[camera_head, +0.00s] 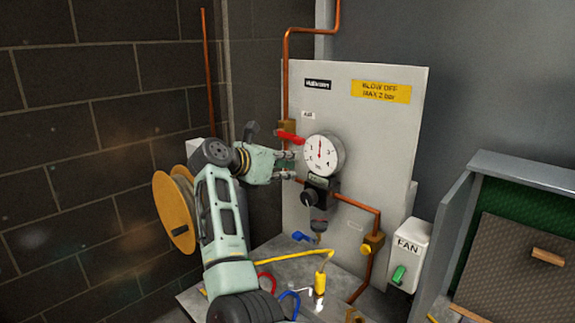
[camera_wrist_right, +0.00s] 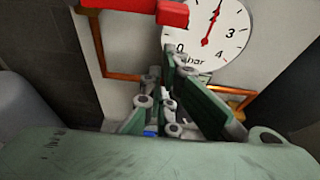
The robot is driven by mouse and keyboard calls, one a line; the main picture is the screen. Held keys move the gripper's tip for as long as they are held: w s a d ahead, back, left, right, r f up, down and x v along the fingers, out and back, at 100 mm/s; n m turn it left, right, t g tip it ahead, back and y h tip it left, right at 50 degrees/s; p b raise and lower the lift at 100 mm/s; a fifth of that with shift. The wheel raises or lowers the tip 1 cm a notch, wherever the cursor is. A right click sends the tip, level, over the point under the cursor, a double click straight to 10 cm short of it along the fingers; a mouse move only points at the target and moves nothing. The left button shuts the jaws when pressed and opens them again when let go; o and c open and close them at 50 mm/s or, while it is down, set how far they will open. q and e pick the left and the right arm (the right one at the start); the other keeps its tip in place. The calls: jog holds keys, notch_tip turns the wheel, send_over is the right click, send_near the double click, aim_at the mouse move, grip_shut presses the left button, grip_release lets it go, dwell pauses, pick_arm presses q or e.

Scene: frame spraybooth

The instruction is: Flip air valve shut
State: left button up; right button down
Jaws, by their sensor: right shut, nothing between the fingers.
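The air valve has a red lever (camera_head: 289,137) on a brass body on the copper pipe at the left edge of a pale panel. The lever lies sideways, pointing right across the vertical pipe, its tip close to the gauge. In the right wrist view the red lever (camera_wrist_right: 140,8) runs along the top edge, partly cut off. My right gripper (camera_head: 288,165) is shut and empty, just below the lever at the panel's left edge, apart from the lever as far as I can see. Its fingers (camera_wrist_right: 165,88) also show in the wrist view. My left gripper is not in view.
A round white gauge (camera_head: 323,155) sits right of the lever, above a black regulator (camera_head: 319,195). A yellow hose (camera_head: 285,258) lies over the grey bench below. An orange reel (camera_head: 174,212) is left of my arm. A fan switch (camera_head: 409,254) is at right.

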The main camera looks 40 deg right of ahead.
pick_arm(q)
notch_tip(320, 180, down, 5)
jog(key=b, duration=0.4)
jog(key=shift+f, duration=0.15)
pick_arm(e)
jog(key=f+v, duration=0.2)
jog(key=v, duration=0.7)
jog(key=shift+a, duration=0.5)
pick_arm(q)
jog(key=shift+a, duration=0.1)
pick_arm(e)
jog(key=shift+w+a, duration=0.1)
